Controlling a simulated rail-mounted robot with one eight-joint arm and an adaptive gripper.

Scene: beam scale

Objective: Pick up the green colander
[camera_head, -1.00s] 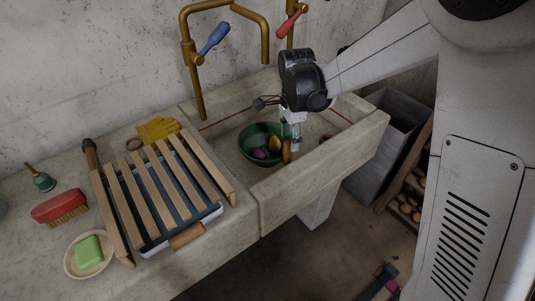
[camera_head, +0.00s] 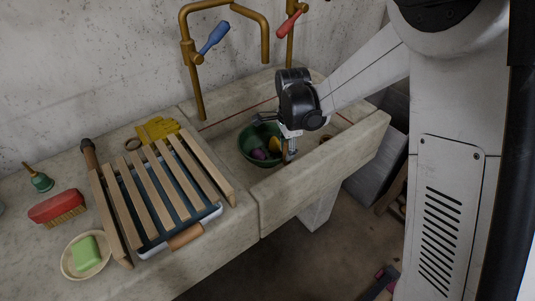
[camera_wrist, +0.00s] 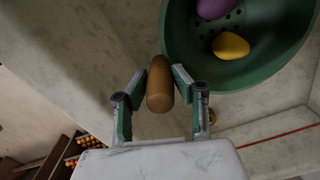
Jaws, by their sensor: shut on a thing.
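The green colander (camera_head: 245,149) sits in the stone sink basin, with a purple item (camera_head: 259,154) and a yellow item (camera_head: 275,145) inside. In the wrist view the colander (camera_wrist: 265,78) is at upper right, with drain holes in its bottom, holding the purple item (camera_wrist: 215,8) and the yellow item (camera_wrist: 231,46). Its brown wooden handle (camera_wrist: 160,92) points toward my gripper (camera_wrist: 162,75). My gripper's two fingers are shut on this handle, one on each side. In the head view my gripper (camera_head: 289,153) is at the colander's right side and partly covers it.
The sink's front wall (camera_head: 315,165) is close to my gripper. Brass taps (camera_head: 195,75) with blue and red handles rise behind the basin. A slatted wooden rack (camera_head: 150,190) covers the counter at left, near yellow gloves (camera_head: 158,129), a red brush (camera_head: 57,206) and a soap dish (camera_head: 70,268).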

